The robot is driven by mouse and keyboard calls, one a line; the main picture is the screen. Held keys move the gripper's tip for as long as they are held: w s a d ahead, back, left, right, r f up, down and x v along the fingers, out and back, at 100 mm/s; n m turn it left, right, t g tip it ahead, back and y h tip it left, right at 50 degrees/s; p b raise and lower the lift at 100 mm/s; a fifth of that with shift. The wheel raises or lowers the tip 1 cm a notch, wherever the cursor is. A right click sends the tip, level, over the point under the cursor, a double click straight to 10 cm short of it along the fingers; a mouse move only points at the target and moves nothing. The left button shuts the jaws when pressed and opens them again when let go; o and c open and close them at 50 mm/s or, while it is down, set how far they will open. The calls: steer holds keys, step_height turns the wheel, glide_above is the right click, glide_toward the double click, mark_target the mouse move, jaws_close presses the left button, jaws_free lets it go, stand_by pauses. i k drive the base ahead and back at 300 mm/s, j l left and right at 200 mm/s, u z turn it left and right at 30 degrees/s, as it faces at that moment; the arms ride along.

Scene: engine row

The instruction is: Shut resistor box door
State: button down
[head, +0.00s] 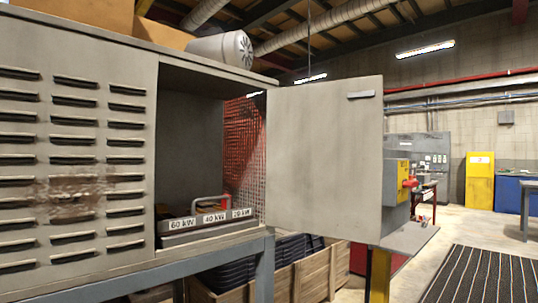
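The resistor box (108,137) is a grey metal cabinet with louvred slots and a rusty patch, filling the left of the head view. Its door (322,155) is a plain grey panel standing wide open, swung out to the right of the opening. A small dark handle or tab (361,94) sits near the door's upper right corner. Inside the opening are a reddish mesh side and a tray front with labels 60 kW, 40 kW and 20 kW (212,218). My gripper does not show in this view.
The box stands on a grey-blue metal frame (265,268). A wooden crate (318,272) with black bins is below, behind the frame. A yellow and grey unit with a red knob (397,180) is just right of the door. Floor with a striped mat (482,275) lies at right.

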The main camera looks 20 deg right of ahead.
mark_target(324, 147)
steer(key=i+l+u, duration=0.1)
steer(key=l+u, duration=1.2)
steer(key=l, duration=0.3)
steer(key=k+l+u, duration=0.1)
steer(key=l, duration=0.25)
steer(key=k+l+u, duration=0.1)
steer(key=l, duration=0.3)
steer(key=k+l+u, duration=0.1)
steer(key=l, duration=0.25)
steer(key=k+l+u, duration=0.1)
steer(key=l, duration=0.25)
steer(key=k+l+u, duration=0.1)
steer(key=l, duration=0.25)
steer(key=k+l, duration=0.15)
steer(key=l, duration=0.25)
steer(key=k+l, duration=0.15)
steer(key=l, duration=0.2)
steer(key=k+l, duration=0.15)
steer(key=l, duration=0.25)
steer(key=k+l, duration=0.15)
steer(key=l, duration=0.2)
steer(key=k+l, duration=0.2)
steer(key=l, duration=0.2)
